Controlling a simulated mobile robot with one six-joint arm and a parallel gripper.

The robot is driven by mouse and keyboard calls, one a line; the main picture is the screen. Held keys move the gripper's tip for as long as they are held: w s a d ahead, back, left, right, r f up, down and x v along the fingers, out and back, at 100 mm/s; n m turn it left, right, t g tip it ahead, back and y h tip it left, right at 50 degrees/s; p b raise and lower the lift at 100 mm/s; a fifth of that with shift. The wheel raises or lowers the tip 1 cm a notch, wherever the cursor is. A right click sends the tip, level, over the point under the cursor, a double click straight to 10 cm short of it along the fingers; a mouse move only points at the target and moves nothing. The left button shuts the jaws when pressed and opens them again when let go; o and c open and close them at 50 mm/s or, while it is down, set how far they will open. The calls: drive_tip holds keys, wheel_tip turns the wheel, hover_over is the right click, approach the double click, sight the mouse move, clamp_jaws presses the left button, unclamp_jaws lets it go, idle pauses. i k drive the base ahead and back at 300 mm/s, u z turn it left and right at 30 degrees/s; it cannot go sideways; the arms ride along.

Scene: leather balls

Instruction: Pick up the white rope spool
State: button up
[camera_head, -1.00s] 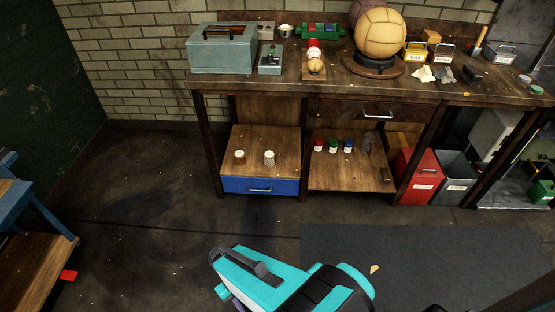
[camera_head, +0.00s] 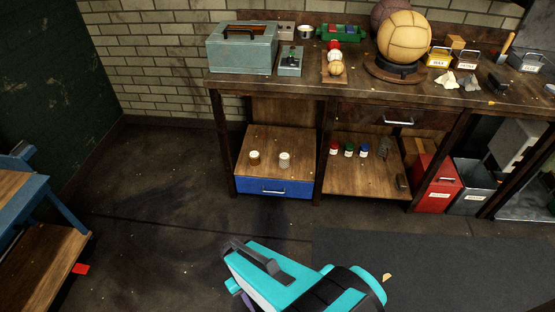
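Two small pale spool-like cylinders stand upright on the lower wooden shelf under the workbench. The right one, a white spool (camera_head: 285,160), looks whiter with a textured side. The left one, a white and brown spool (camera_head: 254,158), has a brownish top. They are too small to tell for sure which is the white rope spool. My gripper (camera_head: 250,260) is at the bottom centre, on the turquoise and black arm, well in front of the shelf and apart from both spools. Its fingers cannot be made out clearly.
The shelf (camera_head: 270,140) sits above a blue drawer (camera_head: 273,187). Small red, green and blue jars (camera_head: 348,150) stand on the shelf to the right. A red bin (camera_head: 437,185) is further right. A blue bench (camera_head: 40,220) stands at left. The floor between is open.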

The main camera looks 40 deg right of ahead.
sight(283, 157)
drive_tip(key=u, duration=0.05)
drive_tip(key=i, duration=0.9)
drive_tip(key=u, duration=0.3)
